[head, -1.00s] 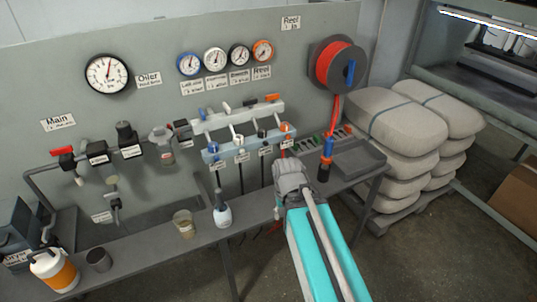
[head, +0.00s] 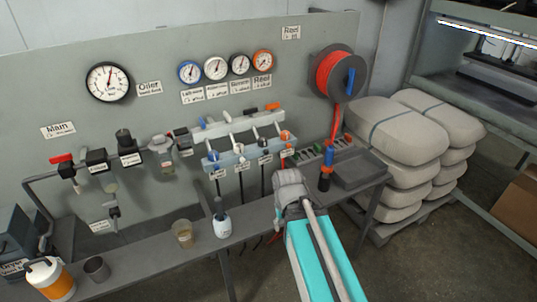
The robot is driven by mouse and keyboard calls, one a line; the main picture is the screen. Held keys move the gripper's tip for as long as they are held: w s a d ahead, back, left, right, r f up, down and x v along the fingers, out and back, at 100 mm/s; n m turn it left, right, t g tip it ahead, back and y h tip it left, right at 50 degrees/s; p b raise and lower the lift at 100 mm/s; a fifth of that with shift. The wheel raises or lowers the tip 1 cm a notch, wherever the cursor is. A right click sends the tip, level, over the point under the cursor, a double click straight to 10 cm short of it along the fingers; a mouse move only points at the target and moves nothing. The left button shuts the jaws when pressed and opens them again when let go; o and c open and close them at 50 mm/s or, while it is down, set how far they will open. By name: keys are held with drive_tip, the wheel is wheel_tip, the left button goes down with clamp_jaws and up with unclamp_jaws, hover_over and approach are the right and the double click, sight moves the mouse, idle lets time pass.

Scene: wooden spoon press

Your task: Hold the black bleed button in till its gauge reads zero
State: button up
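The lower manifold bar (head: 228,160) on the grey panel carries a row of coloured buttons. The black button (head: 261,142) sits between the white and orange ones. Above, the black-rimmed small gauge (head: 240,65) hangs between the white and orange gauges; its needle is too small to read surely. My gripper (head: 288,182) is in front of the bench, below and right of the black button and apart from it in the picture. Its fingers are hidden behind my wrist, so I cannot see whether it is open or shut.
A large black gauge (head: 108,82) hangs at left. Hanging hoses, a squeeze bottle (head: 221,222) and a cup (head: 183,232) are near the bench front. A red hose reel (head: 338,74), grey tray (head: 357,168) and stacked sacks (head: 405,130) lie right.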

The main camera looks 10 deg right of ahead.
clamp_jaws()
idle(1.2)
